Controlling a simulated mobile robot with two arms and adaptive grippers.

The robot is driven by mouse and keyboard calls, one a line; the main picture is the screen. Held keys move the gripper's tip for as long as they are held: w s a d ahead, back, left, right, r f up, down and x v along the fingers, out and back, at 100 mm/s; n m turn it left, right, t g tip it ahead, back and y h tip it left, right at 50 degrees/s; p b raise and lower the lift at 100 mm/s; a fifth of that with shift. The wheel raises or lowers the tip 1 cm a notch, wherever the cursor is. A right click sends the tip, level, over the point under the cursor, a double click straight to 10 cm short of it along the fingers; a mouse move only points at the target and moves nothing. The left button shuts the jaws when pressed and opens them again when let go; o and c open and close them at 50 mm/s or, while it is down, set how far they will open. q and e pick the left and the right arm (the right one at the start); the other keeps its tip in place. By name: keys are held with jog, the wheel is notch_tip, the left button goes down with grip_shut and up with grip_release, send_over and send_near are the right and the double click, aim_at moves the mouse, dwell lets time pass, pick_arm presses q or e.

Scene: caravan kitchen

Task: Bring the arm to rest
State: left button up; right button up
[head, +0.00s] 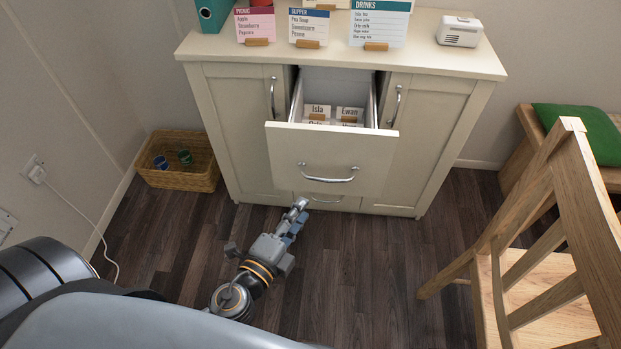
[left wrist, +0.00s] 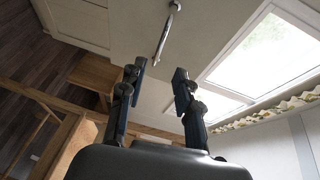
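My left arm comes up from the bottom of the head view. Its gripper (head: 298,211) is over the floor in front of the cabinet, below the handle of the pulled-out drawer (head: 330,152). In the left wrist view the two fingers of this gripper (left wrist: 158,72) are spread with an empty gap between them. A metal handle (left wrist: 166,38) on a pale front shows beyond the fingertips, apart from them. My right gripper is in neither view.
The cream cabinet (head: 438,120) has its top drawer open, with name cards (head: 318,114) inside. Menu cards (head: 380,22) stand on top. A wicker basket (head: 178,178) with cups sits left. A wooden chair (head: 540,270) stands right. Dark floor lies between.

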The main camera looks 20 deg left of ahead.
pick_arm(q)
jog(key=s+a+f+n+g+y, duration=0.1)
jog(key=s+a+f+n+g, duration=0.15)
jog(key=f+n, duration=0.45)
jog(key=s+a+f+n+g+y, duration=0.2)
jog(key=s+f+g, duration=0.15)
jog(key=f, duration=0.75)
jog(key=s+a+f+n+g+y, duration=0.15)
jog(key=f+n+g, duration=0.3)
jog(key=f, duration=0.45)
jog(key=s+d+f+n+g+h, duration=0.35)
jog(key=s+f, duration=0.25)
jog(key=s, duration=0.2)
jog(key=s+a+p, duration=0.2)
jog(key=s+p, duration=0.6)
jog(key=s+a+g+y+p, duration=0.1)
jog(key=s+p, duration=0.7)
jog(key=shift+s+a+g, duration=0.2)
jog(key=shift+a+g, duration=0.1)
jog(key=shift+a, duration=0.1)
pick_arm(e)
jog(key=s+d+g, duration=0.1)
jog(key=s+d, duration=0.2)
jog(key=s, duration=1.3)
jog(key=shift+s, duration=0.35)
